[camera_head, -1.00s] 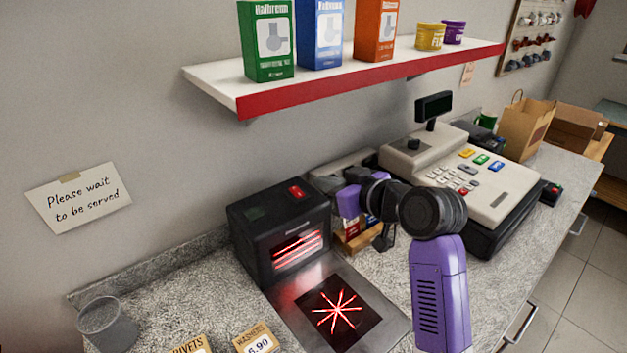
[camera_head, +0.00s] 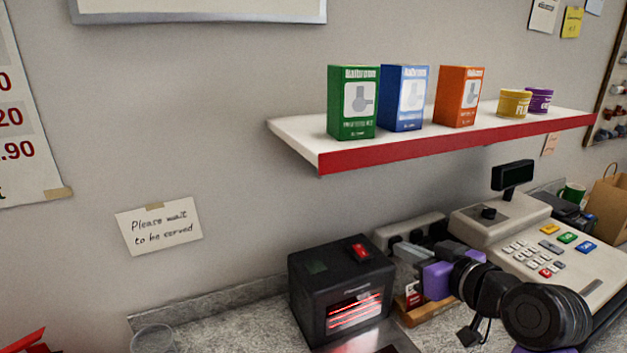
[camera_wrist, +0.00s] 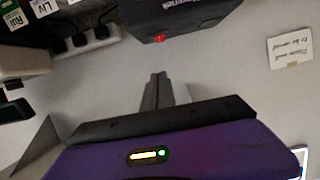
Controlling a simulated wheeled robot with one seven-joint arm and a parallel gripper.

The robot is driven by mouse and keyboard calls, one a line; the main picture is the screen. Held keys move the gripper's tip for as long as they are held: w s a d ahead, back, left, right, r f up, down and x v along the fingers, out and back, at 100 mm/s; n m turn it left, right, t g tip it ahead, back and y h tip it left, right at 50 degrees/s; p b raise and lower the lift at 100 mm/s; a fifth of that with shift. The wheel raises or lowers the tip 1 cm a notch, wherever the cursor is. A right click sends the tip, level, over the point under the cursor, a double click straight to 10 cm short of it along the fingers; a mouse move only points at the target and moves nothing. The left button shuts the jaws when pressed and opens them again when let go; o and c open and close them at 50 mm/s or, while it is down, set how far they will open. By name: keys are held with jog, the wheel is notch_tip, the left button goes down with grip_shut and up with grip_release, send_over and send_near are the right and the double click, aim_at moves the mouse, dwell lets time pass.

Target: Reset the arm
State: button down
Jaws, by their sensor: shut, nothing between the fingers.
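My gripper (camera_head: 408,253) shows in the head view in front of the counter's back, between the black scanner box and the till. Its purple hand (camera_head: 438,281) is turned to the left. In the wrist view the two grey fingers (camera_wrist: 157,92) lie together, shut and empty, against the plain wall. My dark arm joints fill the lower right of the head view and cover part of the till.
The black scanner box (camera_head: 342,292) with a red button stands left of my gripper. The till (camera_head: 560,255) stands right. A shelf (camera_head: 420,147) with boxes and tubs hangs above. A clear cup (camera_head: 153,339) is at lower left.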

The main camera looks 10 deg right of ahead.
notch_tip(320, 180, up, 4)
jog(key=d+r+m+t+h, duration=0.1)
jog(key=d+m+t+h, duration=0.1)
jog(key=d+t, duration=0.1)
jog(key=s+a+f, duration=0.2)
jog(key=s+f, duration=0.5)
jog(key=s, duration=0.8)
jog(key=s+a+f+g+h+b, duration=0.1)
jog(key=s+f, duration=0.6)
jog(key=s, duration=0.8)
jog(key=s+a+f+m+g+h, duration=0.1)
jog(key=s+a+f, duration=0.2)
jog(key=s+f, duration=0.5)
jog(key=s, duration=0.7)
jog(key=c, duration=2.1)
grip_release()
jog(key=shift+a+r, duration=0.1)
